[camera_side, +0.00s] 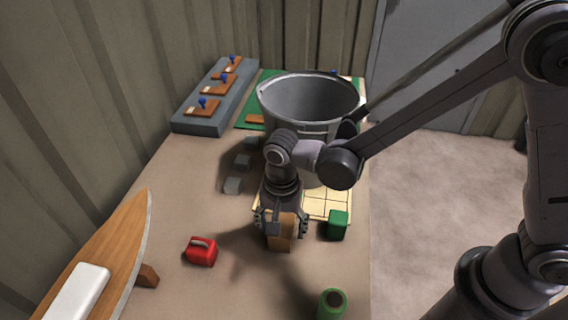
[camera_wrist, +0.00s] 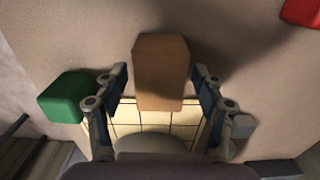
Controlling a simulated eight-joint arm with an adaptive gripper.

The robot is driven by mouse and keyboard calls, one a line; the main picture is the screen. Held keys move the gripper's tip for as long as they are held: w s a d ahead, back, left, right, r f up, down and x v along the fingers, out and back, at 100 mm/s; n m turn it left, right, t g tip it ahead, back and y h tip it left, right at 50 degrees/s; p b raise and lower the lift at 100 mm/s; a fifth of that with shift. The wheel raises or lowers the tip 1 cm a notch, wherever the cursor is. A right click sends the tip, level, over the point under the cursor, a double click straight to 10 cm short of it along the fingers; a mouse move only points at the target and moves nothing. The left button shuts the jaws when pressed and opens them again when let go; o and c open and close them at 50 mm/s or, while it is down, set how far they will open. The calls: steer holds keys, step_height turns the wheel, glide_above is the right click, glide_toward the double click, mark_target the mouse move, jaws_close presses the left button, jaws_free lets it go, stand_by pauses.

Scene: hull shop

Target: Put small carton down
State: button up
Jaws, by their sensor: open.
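The small carton (camera_side: 284,236) is a brown box. It stands upright on the table beneath my gripper, at the front edge of a cream gridded board. In the wrist view the carton (camera_wrist: 161,70) lies between my fingers, with a gap on each side. My gripper (camera_side: 281,226) points down over it and is open. In the wrist view the fingers of my gripper (camera_wrist: 160,88) stand apart on both sides of the carton. The near side of my gripper hides part of the carton in the side view.
A green block (camera_side: 338,225) stands close on the right. A large grey bucket (camera_side: 310,92) stands behind my wrist. Grey cubes (camera_side: 233,185) lie behind left. A wooden board (camera_side: 130,235) leans at far left.

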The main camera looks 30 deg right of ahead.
step_height(320, 180, up, 12)
steer(key=s+d+r+n+t, duration=0.1)
steer(key=s+d+n+t, duration=0.1)
steer(key=d, duration=0.5)
steer(key=s+d+r+n+t, duration=0.1)
steer(key=d+n, duration=0.3)
steer(key=d, duration=0.4)
steer(key=s+d+r+n+t, duration=0.2)
steer(key=s+d+n+t, duration=0.1)
steer(key=d, duration=0.5)
steer(key=shift+s+d+t, duration=0.2)
steer(key=shift+s+t, duration=0.05)
steer(key=shift+t, duration=0.35)
